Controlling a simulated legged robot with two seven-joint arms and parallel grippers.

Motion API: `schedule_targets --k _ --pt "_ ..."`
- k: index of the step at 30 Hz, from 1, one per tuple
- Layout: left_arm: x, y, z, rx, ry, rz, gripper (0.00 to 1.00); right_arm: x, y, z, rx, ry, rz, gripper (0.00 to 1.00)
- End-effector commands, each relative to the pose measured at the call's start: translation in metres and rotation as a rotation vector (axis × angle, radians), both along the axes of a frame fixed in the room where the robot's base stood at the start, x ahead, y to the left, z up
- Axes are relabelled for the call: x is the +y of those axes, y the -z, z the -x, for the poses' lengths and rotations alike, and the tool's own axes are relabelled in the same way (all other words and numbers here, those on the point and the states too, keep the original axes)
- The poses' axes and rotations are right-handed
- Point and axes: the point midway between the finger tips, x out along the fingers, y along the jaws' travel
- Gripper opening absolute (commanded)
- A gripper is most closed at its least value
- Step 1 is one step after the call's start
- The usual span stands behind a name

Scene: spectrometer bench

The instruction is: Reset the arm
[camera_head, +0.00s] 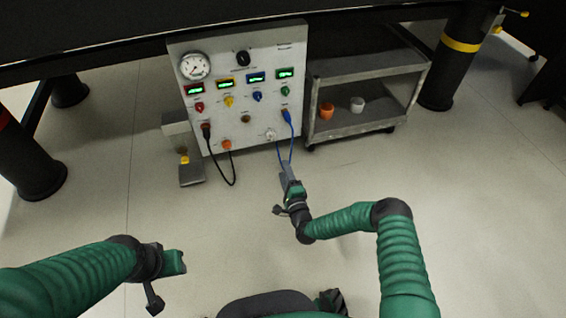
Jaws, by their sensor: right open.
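My right arm (385,235) is green and comes in from the lower right, bent at the elbow. Its gripper (285,172) points up the picture toward the lower edge of the instrument panel; it is open, with nothing seen between its fingers. My left arm (80,278) comes in from the lower left. Its dark wrist and green gripper part (173,262) show over bare floor, but its fingers cannot be made out. The grey panel (245,130) carries a round gauge (195,66), several small green displays and coloured knobs.
A blue cable (291,135) hangs from the panel just above my right gripper. A black cable (228,182) loops lower left. A grey cart (370,85) at right holds orange (326,111) and white (357,104) cups. Dark table legs (455,60) stand at both sides. Floor between is clear.

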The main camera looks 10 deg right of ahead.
Motion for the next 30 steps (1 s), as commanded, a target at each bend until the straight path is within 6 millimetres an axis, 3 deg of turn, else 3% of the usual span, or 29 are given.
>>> schedule_targets --k 4,6,11,14,17,21,24,30 --pt "0.000 -0.001 0.000 0.000 0.000 0.000 0.36 0.000 -0.002 0.000 0.000 -0.002 0.003 0.53" --pt "0.000 -0.007 0.000 0.000 0.000 0.000 0.36 0.007 -0.012 -0.002 0.013 -0.031 0.033 0.53" --pt "0.000 -0.045 0.000 0.000 0.000 0.000 0.36 0.049 -0.072 0.000 0.134 -0.251 0.314 0.53" --pt "0.000 -0.074 0.000 0.000 0.000 0.000 0.36 0.066 -0.113 0.023 0.255 -0.430 0.599 0.53" --pt "0.000 -0.101 0.000 0.000 0.000 0.000 0.36 0.059 -0.153 0.057 0.381 -0.577 0.876 0.53" --pt "0.000 -0.137 0.000 0.000 0.000 0.000 0.36 0.024 -0.222 0.120 0.563 -0.737 1.198 0.53" --pt "0.000 -0.158 0.000 0.000 0.000 0.000 0.36 -0.002 -0.268 0.170 0.680 -0.826 1.342 0.53" --pt "0.000 -0.189 0.000 0.000 0.000 0.000 0.36 -0.033 -0.338 0.261 0.838 -0.972 1.458 0.53"
